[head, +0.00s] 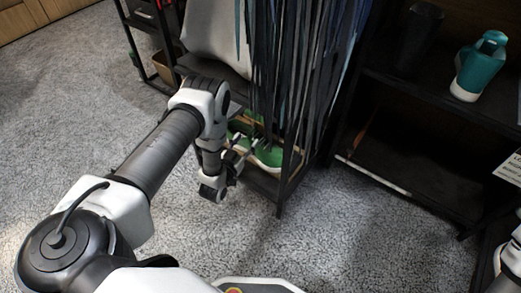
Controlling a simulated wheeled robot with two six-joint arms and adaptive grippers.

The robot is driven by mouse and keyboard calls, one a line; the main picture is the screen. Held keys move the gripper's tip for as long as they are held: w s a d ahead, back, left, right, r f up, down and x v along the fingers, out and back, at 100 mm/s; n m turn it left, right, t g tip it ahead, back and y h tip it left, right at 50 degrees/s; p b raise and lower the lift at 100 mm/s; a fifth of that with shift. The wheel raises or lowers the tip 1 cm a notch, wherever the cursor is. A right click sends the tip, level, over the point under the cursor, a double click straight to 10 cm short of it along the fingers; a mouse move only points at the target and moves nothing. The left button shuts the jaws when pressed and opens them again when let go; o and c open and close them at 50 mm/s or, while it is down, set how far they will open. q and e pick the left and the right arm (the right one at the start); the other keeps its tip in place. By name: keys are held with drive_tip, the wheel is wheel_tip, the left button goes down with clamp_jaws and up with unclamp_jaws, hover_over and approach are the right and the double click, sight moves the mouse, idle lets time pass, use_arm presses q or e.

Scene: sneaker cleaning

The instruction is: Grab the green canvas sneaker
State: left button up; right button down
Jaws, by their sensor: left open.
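The green canvas sneaker (269,157) with a pale sole sits low in a tray on the bottom level of the dark rack, under hanging strips. Part of it is hidden by my left gripper and the rack. My left gripper (252,149) is open at the sneaker, its fingers overlapping it in the head view. I cannot tell whether they touch it. My right gripper is not in view; only part of that arm shows at the lower right edge.
Dark rack posts (283,185) and hanging blue-grey strips (295,70) crowd the space around the sneaker. A dark shelf (420,90) at right holds a teal and white bottle (480,65) and a dark cup (419,32). Grey carpet (330,240) is clear in front.

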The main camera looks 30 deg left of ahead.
sight(251, 134)
use_arm(q)
drive_tip(key=w+b, duration=0.3)
drive_tip(key=w, duration=0.2)
drive_tip(key=shift+w+a+f, duration=0.15)
drive_tip(key=shift+w, duration=0.05)
drive_tip(key=shift+w+b, duration=0.25)
drive_tip(key=shift+b, duration=0.05)
drive_tip(key=shift+r, duration=0.2)
clamp_jaws()
